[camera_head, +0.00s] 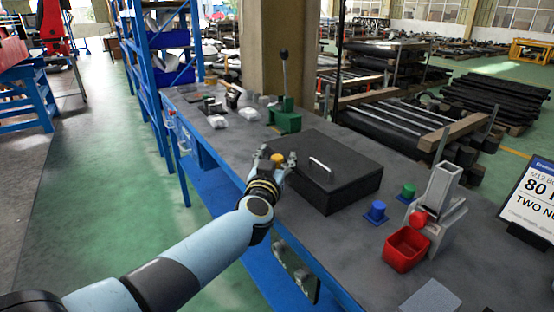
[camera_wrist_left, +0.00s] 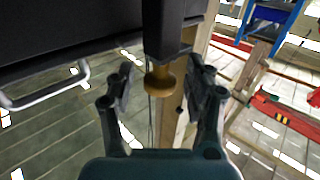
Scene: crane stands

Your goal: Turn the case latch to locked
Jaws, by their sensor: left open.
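The black case (camera_head: 335,190) lies on the grey workbench with a pale handle (camera_head: 320,165) on its lid. The handle also shows in the left wrist view (camera_wrist_left: 55,92). A yellow, brass-like latch knob (camera_head: 277,158) is at the case's left corner. In the left wrist view the knob (camera_wrist_left: 158,84) sits at the end of a dark block (camera_wrist_left: 167,28). My left gripper (camera_head: 281,160) is open, with one finger on each side of the knob. Gaps show between the fingers and the knob in the left wrist view. My right gripper is not in view.
Right of the case are a blue knob piece (camera_head: 376,212), a green one (camera_head: 407,192), a red bin (camera_head: 405,249) and a grey stand (camera_head: 440,205). A green lever device (camera_head: 285,116) stands behind the case. A sign (camera_head: 530,200) is at the right edge.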

